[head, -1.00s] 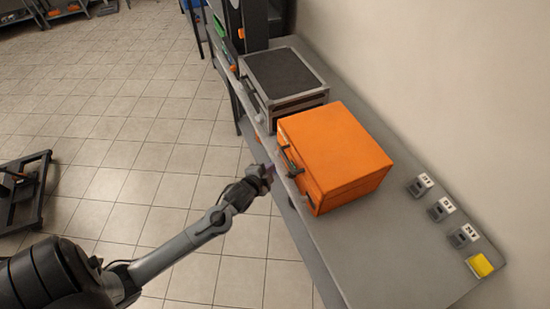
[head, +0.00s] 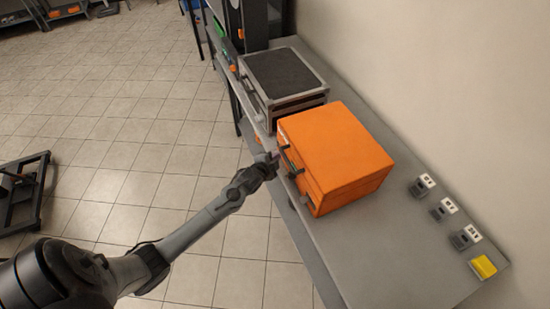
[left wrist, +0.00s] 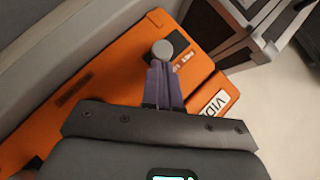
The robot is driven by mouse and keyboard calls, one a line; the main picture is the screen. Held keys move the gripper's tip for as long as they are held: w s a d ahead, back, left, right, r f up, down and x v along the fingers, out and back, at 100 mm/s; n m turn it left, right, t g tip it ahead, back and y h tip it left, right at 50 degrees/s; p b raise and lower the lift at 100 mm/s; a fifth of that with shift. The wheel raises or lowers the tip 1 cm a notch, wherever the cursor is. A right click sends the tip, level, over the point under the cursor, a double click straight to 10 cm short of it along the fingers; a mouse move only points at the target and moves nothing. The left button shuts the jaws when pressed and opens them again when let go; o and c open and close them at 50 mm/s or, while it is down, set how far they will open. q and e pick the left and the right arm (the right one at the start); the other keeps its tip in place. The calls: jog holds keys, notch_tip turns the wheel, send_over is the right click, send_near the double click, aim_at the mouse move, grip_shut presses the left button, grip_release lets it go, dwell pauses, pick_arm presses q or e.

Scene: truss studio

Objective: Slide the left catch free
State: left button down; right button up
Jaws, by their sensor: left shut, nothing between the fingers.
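An orange case (head: 335,150) lies on the grey bench, with dark handle and catch hardware (head: 290,158) on its front side, facing the floor. My left gripper (head: 274,158) is shut and empty, its fingertips close to the case's front near the left end of that hardware. In the left wrist view the purple fingers (left wrist: 163,84) are together over the orange front (left wrist: 120,75), with a round grey knob at their tips. I cannot tell whether they touch the case. The left catch itself is not clearly distinguishable. My right gripper is not in view.
A grey case with a dark top (head: 284,75) stands just beyond the orange one. Several small grey blocks and a yellow one (head: 484,267) line the wall side. The near end of the bench (head: 385,255) is clear. Tiled floor lies left of it.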

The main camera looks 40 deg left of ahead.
pick_arm(q)
jog(key=shift+a, duration=0.1)
jog(key=a, duration=0.1)
jog(key=w+a, duration=0.1)
jog(key=a, duration=0.1)
jog(key=shift+w+a, duration=0.1)
dwell(0.4)
jog(key=w+d+r+p+v, duration=0.1)
jog(key=p+v, duration=0.3)
jog(key=v, duration=0.8)
jog(key=shift+s+d+r+p, duration=0.2)
jog(key=shift+d+r+p, duration=0.15)
jog(key=shift+d, duration=0.35)
jog(key=shift+f, duration=0.1)
